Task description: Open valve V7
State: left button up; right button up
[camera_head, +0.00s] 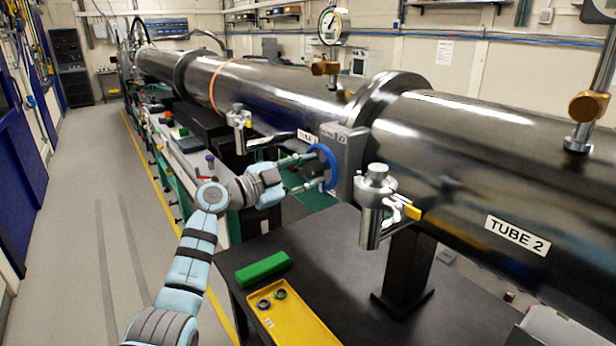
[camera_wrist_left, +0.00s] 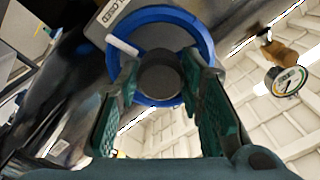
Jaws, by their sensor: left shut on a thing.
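The valve's blue handwheel (camera_head: 333,164) faces left on a grey housing (camera_head: 350,150) between the long dark tubes; the small plate on the housing is hard to read. My left gripper (camera_head: 312,172) reaches it from the left and is shut on the handwheel. In the left wrist view, the blue rim (camera_wrist_left: 203,42) surrounds a dark round hub (camera_wrist_left: 160,75), and the green-padded fingers (camera_wrist_left: 160,88) lie either side of the hub. A white mark crosses the rim at upper left, near a plate that seems to read CLOSED (camera_wrist_left: 114,12). My right gripper is not in view.
A dark table (camera_head: 330,262) below holds a yellow tray (camera_head: 297,322) with small rings and a green block (camera_head: 263,269). A metal valve fitting (camera_head: 372,215) stands close right of the wheel, another (camera_head: 238,130) to the left. The aisle floor (camera_head: 100,235) at left is clear.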

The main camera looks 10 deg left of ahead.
pick_arm(q)
jog(key=n+b, duration=0.1)
jog(key=n, duration=0.1)
jog(key=shift+f+n, duration=0.2)
jog(key=shift+n, duration=0.2)
jog(key=n, duration=0.3)
jog(key=shift+n, duration=0.3)
jog(key=n, duration=0.3)
jog(key=shift+n+p, duration=0.3)
jog(key=n+p, duration=0.1)
jog(key=n, duration=0.3)
jog(key=shift+r+n+p, duration=0.1)
jog(key=shift+n+p, duration=0.2)
jog(key=shift+p, duration=0.05)
jog(key=n+p, duration=0.2)
jog(key=n, duration=0.2)
jog(key=shift+n, duration=0.3)
jog(key=n+p, duration=0.2)
jog(key=n, duration=0.2)
jog(key=shift+d+p, duration=0.1)
jog(key=shift+p, duration=0.2)
jog(key=n+p, duration=0.3)
jog(key=n, duration=0.2)
jog(key=shift+n, duration=0.4)
jog(key=n+p, duration=0.2)
jog(key=n, duration=0.2)
jog(key=shift+f+n, duration=0.2)
jog(key=shift+n, duration=0.1)
